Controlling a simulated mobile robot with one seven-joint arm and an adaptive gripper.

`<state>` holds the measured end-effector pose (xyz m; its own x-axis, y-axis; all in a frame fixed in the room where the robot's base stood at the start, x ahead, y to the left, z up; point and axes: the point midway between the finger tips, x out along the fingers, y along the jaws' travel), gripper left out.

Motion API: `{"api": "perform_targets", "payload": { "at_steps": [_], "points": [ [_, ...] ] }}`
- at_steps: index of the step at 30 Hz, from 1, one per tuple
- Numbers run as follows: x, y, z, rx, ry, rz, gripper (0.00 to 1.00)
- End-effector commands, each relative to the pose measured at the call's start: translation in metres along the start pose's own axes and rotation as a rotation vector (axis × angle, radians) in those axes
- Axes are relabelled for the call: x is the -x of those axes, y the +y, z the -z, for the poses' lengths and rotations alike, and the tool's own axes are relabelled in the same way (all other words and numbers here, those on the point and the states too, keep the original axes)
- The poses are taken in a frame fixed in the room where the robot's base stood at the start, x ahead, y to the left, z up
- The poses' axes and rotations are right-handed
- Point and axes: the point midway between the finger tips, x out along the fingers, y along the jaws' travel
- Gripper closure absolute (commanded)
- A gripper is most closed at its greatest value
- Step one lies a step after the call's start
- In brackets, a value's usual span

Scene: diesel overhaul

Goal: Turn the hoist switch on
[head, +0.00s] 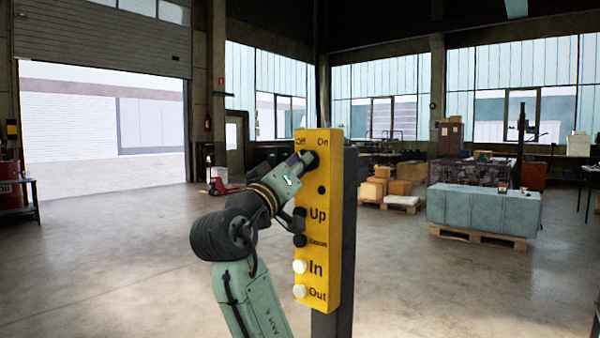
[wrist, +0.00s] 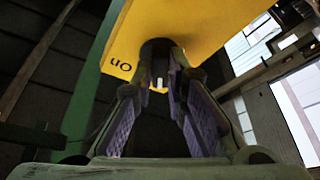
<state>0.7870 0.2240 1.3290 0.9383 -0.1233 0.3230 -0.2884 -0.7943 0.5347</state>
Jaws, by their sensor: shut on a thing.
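The yellow hoist control box (head: 320,240) stands upright on a dark post. Its black rotary hoist switch (head: 312,160) is near the top, below the "Off" and "On" labels. In the wrist view, the switch (wrist: 157,50) is a dark round knob with a small white mark, and "On" reads upside down to its left. My gripper (head: 303,161) reaches the switch from the left. In the wrist view, my gripper (wrist: 160,78) has its purple-padded fingers closed on either side of the knob. The fingers partly hide it, and I cannot tell which label it points to.
Below the switch are the black "Up" button (head: 300,213), a black "Down" button, and white "In" (head: 300,266) and "Out" (head: 300,291) buttons. The dark post (head: 346,240) stands behind the box. A teal block (head: 480,208) rests on a pallet at right.

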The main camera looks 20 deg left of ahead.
Motion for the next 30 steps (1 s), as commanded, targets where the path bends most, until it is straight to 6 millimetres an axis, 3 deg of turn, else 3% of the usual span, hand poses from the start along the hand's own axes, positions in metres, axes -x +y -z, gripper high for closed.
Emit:
{"api": "perform_targets", "payload": {
  "at_steps": [30],
  "points": [
    [-0.0022,-0.0050,0.0048,-0.881,0.001,-0.365,1.00]
  ]
}}
